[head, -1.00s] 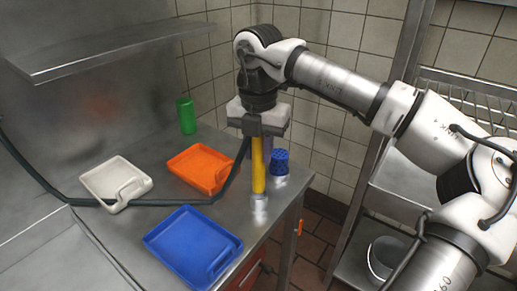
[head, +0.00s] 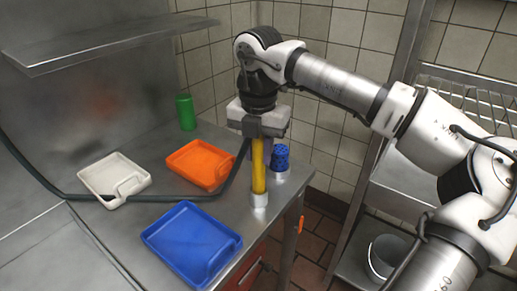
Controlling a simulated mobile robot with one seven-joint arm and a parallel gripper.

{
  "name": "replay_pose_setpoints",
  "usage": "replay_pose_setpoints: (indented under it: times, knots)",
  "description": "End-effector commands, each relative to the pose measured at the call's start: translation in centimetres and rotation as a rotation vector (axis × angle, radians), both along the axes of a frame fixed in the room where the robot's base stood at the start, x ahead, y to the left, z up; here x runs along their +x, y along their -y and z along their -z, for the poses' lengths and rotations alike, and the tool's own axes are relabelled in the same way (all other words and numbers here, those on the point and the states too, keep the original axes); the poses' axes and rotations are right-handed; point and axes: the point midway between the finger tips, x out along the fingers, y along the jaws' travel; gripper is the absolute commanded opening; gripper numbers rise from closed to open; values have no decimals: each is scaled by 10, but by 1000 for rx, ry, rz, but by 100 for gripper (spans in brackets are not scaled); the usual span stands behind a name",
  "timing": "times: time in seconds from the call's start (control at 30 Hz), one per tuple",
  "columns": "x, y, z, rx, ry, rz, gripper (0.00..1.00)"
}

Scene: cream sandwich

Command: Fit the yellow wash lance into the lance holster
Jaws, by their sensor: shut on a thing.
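My gripper (head: 262,131) is shut on the yellow wash lance (head: 259,167) near its upper end, above the front right part of the steel counter. The lance is upright. A short silver cylinder (head: 259,201) is at its lower end, close to the counter top. I cannot tell whether this is the lance's own tip or the lance holster around it. A dark hose (head: 168,198) runs across the counter and rises to the gripper beside the lance. I cannot identify the holster for certain.
A blue perforated cup-like thing (head: 281,156) stands close behind the lance on the right. Blue (head: 172,237), orange (head: 176,165) and white (head: 95,183) trays lie to the left. A green cup (head: 186,112) is at the back. The counter's right edge is near the lance.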

Motion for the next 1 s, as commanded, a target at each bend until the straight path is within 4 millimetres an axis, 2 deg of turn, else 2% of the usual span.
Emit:
replay_pose_setpoints:
  times: [1.0]
  knots:
    - [0,0,27,0,0,0,0]
